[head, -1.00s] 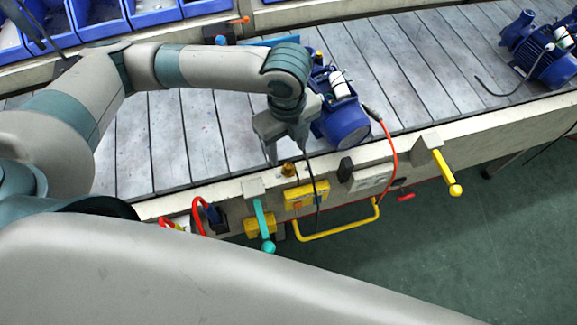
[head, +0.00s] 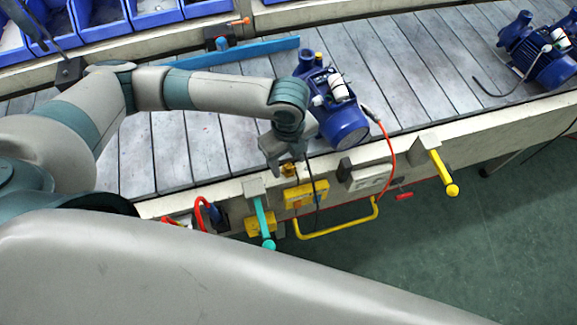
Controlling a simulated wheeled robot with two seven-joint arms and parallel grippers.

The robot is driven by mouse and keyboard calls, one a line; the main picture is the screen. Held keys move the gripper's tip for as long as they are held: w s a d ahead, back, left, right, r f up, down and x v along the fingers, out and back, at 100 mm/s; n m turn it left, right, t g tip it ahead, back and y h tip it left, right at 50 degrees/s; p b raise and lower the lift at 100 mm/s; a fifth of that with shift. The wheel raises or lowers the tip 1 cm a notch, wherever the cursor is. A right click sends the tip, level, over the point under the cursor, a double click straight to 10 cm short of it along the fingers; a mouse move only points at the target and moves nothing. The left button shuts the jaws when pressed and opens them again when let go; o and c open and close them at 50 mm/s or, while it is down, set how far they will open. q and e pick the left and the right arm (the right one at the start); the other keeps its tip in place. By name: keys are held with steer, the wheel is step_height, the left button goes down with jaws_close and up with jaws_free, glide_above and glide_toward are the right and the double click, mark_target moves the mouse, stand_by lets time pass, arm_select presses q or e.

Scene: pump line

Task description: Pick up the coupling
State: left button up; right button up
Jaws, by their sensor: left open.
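A small brass-coloured piece, which looks like the coupling (head: 288,170), sits on the near rail of the conveyor, just above a yellow box. My left gripper (head: 286,164) is open and pointing down right at it. The gripper body and fingers cover part of the piece. I cannot tell whether the fingers touch it or are on both sides of it. My right gripper is not in view.
A blue pump (head: 340,122) stands close to the right of my left gripper. A red hose (head: 391,150), a teal lever (head: 262,220) and a yellow handle (head: 340,229) are on the near rail. Another blue pump (head: 545,60) is farther right. Blue bins line the back.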

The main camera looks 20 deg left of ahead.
arm_select(q)
steer(key=shift+f, duration=1.45)
steer(key=c, duration=1.1)
steer(key=shift+w+r, duration=0.1)
steer(key=shift+r, duration=0.1)
steer(key=shift+c, duration=0.2)
step_height(320, 180, up, 4)
steer(key=shift+f+b, duration=0.25)
steer(key=shift+b, duration=0.25)
steer(key=s+d+r+b, duration=0.2)
steer(key=s+d+r, duration=0.4)
steer(key=d, duration=0.4)
steer(key=shift+r, duration=0.6)
